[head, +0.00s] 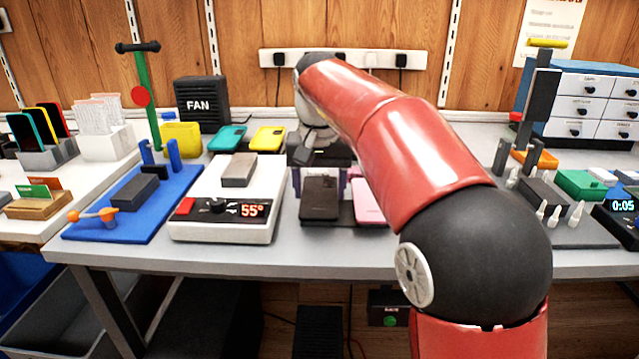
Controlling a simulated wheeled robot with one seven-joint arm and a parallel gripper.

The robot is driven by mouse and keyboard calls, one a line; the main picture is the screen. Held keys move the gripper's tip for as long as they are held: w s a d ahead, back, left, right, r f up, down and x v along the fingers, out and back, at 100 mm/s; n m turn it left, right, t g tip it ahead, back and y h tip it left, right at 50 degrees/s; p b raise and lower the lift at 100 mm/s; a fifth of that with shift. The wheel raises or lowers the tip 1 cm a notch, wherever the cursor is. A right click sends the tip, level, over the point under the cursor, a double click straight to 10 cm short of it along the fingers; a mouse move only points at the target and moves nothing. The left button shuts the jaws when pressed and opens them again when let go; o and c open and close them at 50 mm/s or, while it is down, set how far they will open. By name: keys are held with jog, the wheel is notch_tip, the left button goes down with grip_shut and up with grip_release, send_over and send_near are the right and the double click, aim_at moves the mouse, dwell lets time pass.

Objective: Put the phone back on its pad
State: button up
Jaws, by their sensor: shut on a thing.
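A dark phone (320,200) shows at the front middle of the bench, beside a pink phone (368,203). A dark pad (345,214) shows between and beneath them. My gripper (320,170) points down at the dark phone's far end and is shut on it, though the fingertips are mostly hidden. Whether the dark phone touches the pad or hangs just above it I cannot tell. My red forearm covers the area right of the pink phone.
A white heater with a 55° display (252,209) stands close left, with a grey block (239,170) on it. Teal (228,138) and yellow (268,138) cases lie behind. A blue stand (180,205) is further left. A black fan box (201,103) stands at the back.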

jog(key=o, duration=1.5)
jog(key=shift+r+p, duration=0.6)
jog(key=shift+p, duration=0.2)
jog(key=shift+r, duration=0.75)
notch_tip(320, 180, up, 6)
jog(key=shift+f, duration=0.25)
